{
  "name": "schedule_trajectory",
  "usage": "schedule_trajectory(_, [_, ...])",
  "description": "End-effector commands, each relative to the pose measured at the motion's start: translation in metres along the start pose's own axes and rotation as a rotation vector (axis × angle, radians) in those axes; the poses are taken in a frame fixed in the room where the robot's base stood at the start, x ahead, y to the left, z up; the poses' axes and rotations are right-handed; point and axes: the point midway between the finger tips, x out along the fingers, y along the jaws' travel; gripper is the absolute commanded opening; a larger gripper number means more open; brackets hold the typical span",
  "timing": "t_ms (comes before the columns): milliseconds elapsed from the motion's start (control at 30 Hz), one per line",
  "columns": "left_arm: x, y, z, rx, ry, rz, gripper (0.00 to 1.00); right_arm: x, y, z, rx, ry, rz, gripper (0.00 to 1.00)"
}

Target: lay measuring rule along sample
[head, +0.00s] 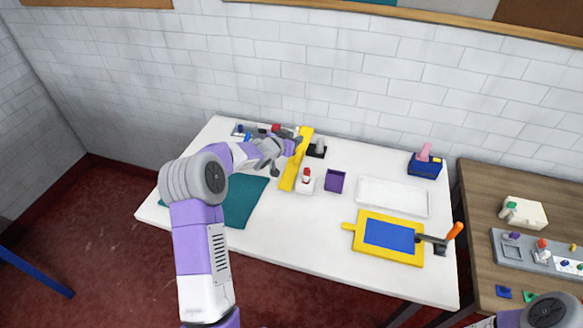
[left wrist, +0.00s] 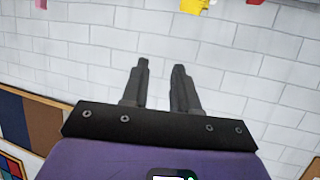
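The yellow measuring rule (head: 289,178) lies on the white table as a long strip running from near the back edge toward the middle. The teal sample (head: 246,200) lies flat to its left, partly hidden behind my left arm. My left gripper (head: 290,148) is at the rule's left side, over the back of the table, and hides part of its edge. In the left wrist view its two fingers (left wrist: 160,70) stand apart with nothing between them. I cannot tell whether it touches the rule. My right gripper is out of view.
A white-based stamp-like item (head: 305,184), a purple box (head: 335,181) and a black-based item (head: 317,148) stand right of the rule. Farther right are a white tray (head: 393,211), a yellow-framed blue board (head: 364,249) and a blue box (head: 425,169). The table's front left is clear.

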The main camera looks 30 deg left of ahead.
Motion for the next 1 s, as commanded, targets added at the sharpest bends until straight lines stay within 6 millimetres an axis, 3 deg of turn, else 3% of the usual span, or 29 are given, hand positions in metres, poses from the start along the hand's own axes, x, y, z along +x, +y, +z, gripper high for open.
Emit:
schedule_trajectory(100, [0.0, 0.0, 0.0, 0.0, 0.0, 0.0, 0.45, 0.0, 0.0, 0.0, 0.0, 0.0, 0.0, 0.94])
schedule_trajectory(467, [-0.006, -0.001, -0.001, 0.001, 0.001, -0.001, 0.45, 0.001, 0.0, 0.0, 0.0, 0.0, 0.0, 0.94])
schedule_trajectory(800, [-0.054, -0.003, -0.003, 0.0, 0.001, -0.002, 0.45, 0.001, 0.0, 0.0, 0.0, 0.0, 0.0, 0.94])
schedule_trajectory(1000, [-0.072, -0.002, -0.003, 0.0, 0.0, 0.0, 0.45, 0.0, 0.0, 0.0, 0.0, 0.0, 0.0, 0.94])
